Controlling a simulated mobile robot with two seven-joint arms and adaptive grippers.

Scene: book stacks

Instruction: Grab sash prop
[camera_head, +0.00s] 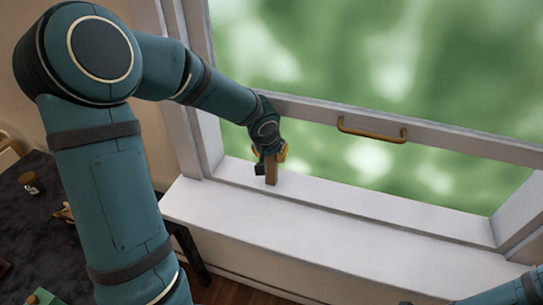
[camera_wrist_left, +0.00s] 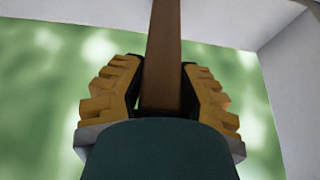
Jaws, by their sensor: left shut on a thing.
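The sash prop (camera_head: 271,172) is a short brown wooden stick standing upright at the left end of the white window sill (camera_head: 330,221), under the raised sash (camera_head: 340,113). My left gripper (camera_head: 270,158) is shut on it near the left jamb. In the left wrist view the brown prop (camera_wrist_left: 162,60) runs between the yellow ridged fingers of the gripper (camera_wrist_left: 160,88), which press in from both sides. The prop's upper part is hidden behind the gripper in the head view.
A brass handle (camera_head: 372,131) is fixed on the sash rail. A dark table (camera_head: 33,222) with a small jar (camera_head: 30,183) and other small items stands at the left. The sill is clear to the right of the prop.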

